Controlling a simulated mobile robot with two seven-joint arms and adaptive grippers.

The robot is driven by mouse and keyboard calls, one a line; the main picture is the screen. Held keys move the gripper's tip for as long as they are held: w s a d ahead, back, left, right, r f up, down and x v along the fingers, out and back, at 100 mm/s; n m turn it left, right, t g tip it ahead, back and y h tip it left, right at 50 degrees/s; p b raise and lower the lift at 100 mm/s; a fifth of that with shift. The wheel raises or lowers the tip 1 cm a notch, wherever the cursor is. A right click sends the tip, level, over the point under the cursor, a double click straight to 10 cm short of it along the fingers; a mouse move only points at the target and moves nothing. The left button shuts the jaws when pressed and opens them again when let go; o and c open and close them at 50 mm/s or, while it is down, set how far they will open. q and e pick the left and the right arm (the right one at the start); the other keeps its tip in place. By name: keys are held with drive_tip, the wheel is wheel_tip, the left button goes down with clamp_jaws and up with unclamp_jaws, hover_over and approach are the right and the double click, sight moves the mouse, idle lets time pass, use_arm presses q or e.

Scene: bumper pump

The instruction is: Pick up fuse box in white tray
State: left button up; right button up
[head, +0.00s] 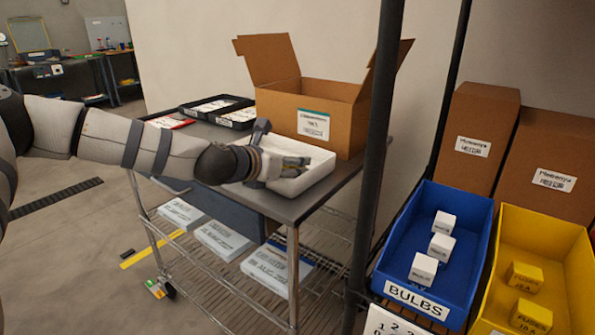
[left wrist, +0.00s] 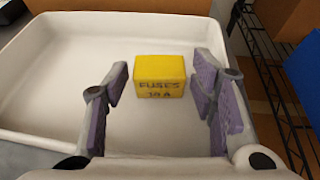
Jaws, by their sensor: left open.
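A yellow fuse box (left wrist: 160,77) marked "FUSES 10 A" sits in the white tray (left wrist: 45,57) in the left wrist view. My left gripper (left wrist: 163,90) is open above the tray. Its purple-padded fingers stand to the left and right of the fuse box, with a gap on each side. In the head view the left gripper (head: 290,165) reaches over the white tray (head: 318,178) on the cart, and the fuse box there is hidden behind my gripper. My right gripper is not in view.
An open cardboard box (head: 310,95) stands behind the tray on the cart, with black trays (head: 215,108) to its left. A dark rack post (head: 376,150) rises right of the cart. A blue bin (head: 410,275) of white boxes and a yellow bin (head: 560,270) of fuse boxes stand at right.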

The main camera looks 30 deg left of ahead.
use_arm(q)
drive_tip(key=shift+w+f, duration=0.25)
drive_tip(key=shift+r, duration=0.15)
drive_tip(key=c, duration=0.9)
